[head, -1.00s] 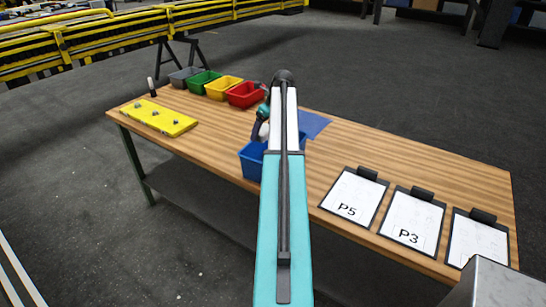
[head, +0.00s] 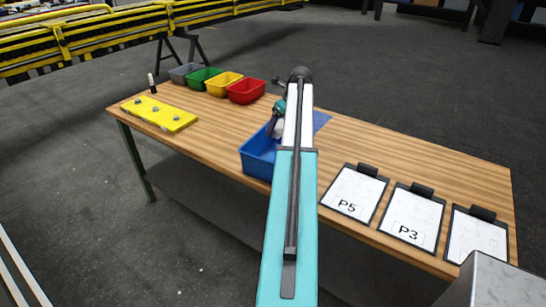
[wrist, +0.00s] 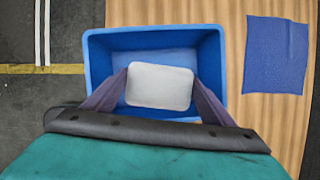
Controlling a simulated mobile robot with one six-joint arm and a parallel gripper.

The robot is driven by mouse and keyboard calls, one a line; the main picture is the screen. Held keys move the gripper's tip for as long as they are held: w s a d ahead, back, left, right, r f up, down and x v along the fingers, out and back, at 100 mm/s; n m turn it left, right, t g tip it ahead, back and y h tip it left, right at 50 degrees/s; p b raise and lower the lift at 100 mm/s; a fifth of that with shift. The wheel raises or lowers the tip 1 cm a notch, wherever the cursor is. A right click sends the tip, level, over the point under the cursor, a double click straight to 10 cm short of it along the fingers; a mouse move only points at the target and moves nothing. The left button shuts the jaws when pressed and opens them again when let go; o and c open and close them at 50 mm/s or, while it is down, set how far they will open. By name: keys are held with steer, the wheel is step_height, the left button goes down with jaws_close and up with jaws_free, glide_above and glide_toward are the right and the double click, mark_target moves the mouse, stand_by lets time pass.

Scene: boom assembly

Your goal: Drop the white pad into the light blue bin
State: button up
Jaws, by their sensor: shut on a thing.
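The white pad (wrist: 160,86) is a rounded rectangle held between the two fingers of my gripper (wrist: 159,88) in the wrist view. My gripper is shut on it. The blue bin (wrist: 211,55) lies behind the pad in that view, so the pad is over the bin's opening; how high it is above the floor of the bin I cannot tell. In the head view the blue bin (head: 257,162) stands at the near edge of the wooden table, partly hidden by my arm. The gripper and pad are mostly hidden there.
A blue cloth (wrist: 277,55) lies flat right of the bin. Red (head: 246,92), yellow (head: 222,85), green and grey bins stand at the back left. A yellow plate (head: 160,114) lies at the left. Clipboards (head: 416,214) lie at the right.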

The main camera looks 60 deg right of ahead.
steer(key=shift+f+b, duration=1.45)
steer(key=shift+f, duration=1.05)
steer(key=o, duration=1)
steer(key=b+v, duration=0.3)
steer(key=v, duration=1)
steer(key=shift+r+b, duration=0.4)
steer(key=shift+r, duration=0.05)
